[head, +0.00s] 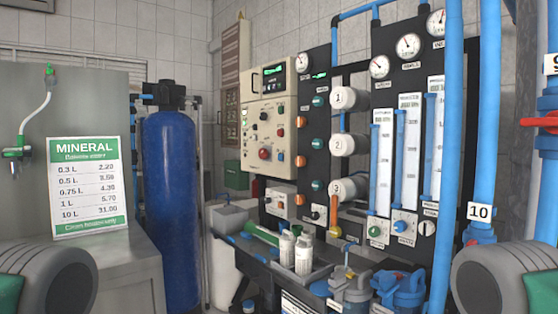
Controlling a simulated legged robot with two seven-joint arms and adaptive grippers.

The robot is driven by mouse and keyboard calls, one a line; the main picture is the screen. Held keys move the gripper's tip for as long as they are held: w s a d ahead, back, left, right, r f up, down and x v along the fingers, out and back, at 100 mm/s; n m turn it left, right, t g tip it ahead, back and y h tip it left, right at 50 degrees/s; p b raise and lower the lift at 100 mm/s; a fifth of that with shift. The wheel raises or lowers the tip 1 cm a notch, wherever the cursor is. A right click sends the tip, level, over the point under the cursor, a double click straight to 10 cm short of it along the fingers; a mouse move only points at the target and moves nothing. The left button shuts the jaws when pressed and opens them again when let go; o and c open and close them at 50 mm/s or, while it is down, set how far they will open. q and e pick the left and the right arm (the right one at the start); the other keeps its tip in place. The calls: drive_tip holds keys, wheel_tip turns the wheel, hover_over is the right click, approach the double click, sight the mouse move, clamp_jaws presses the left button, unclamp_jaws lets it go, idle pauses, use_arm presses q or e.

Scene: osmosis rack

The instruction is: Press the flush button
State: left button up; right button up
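A cream control box (265,112) is mounted on the dark rack left of centre. It carries a small lit display (274,69), several small knobs or buttons and a red button (264,154). A smaller cream box (281,200) below it also has small controls. The labels are too small to read, so I cannot tell which control is the flush button. Rounded grey parts of my own arms show in both lower corners. No fingertips of either gripper are in view, and nothing of mine touches the panel.
Blue pipes (488,120) stand upright at the right, one with a red-handled valve (540,122). A blue tank (171,205) and a grey cabinet with a price sign (88,187) stand at the left. A low shelf with white bottles (304,254) and blue filter housings (408,290) juts out below the rack.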

clamp_jaws()
idle(0.9)
